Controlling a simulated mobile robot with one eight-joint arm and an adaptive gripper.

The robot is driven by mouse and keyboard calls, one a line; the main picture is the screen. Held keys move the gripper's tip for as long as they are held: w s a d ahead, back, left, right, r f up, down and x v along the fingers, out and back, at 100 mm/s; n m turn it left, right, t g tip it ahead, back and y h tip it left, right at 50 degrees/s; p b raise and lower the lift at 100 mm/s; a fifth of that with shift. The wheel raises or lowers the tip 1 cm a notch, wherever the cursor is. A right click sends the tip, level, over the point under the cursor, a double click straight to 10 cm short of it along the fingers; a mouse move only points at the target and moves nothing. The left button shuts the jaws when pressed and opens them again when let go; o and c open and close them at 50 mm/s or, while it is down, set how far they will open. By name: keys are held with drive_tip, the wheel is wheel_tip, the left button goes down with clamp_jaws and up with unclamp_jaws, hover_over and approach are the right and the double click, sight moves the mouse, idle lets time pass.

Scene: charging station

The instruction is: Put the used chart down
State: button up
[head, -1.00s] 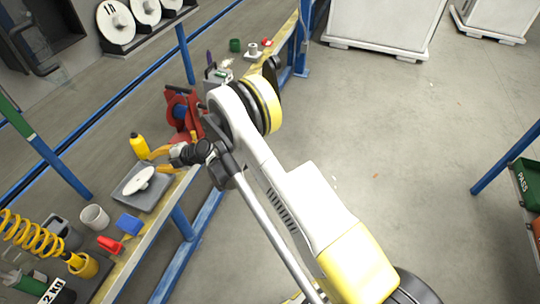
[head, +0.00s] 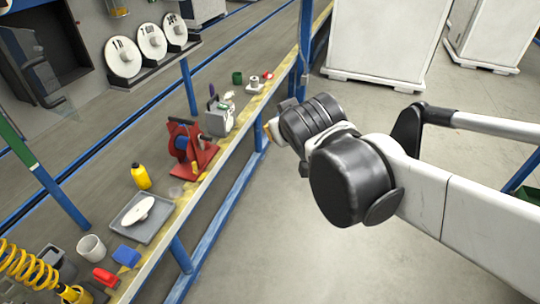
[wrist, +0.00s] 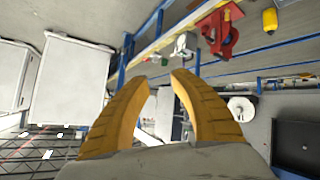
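A white round chart (head: 140,210) lies flat on a grey tray (head: 158,229) on the workbench, at the lower left of the head view. I take it to be the used chart. My gripper (wrist: 162,82) shows two yellow curved fingers with a gap between the tips and nothing in it, so it is open and empty. In the head view only a bit of the fingers (head: 271,131) shows; my own wrist hides the rest. The gripper is up and to the right of the tray, well apart from the chart.
A yellow bottle (head: 141,176), a red device with a blue reel (head: 184,145), a white cup (head: 92,247) and a blue block (head: 126,254) surround the tray. Labelled white discs (head: 152,42) stand on a wall rack. Blue posts rise along the bench.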

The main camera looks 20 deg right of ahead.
drive_tip(key=s+a+f+g+y, duration=0.1)
drive_tip(key=s+f+g, duration=0.1)
drive_tip(key=s, duration=0.4)
drive_tip(key=s+a+f+m+g+y, duration=0.1)
drive_tip(key=s+a+f, duration=0.1)
drive_tip(key=s+f, duration=0.3)
drive_tip(key=shift+s+a+f+g, duration=0.2)
drive_tip(key=shift+s+f+g, duration=0.15)
drive_tip(key=shift+s, duration=0.85)
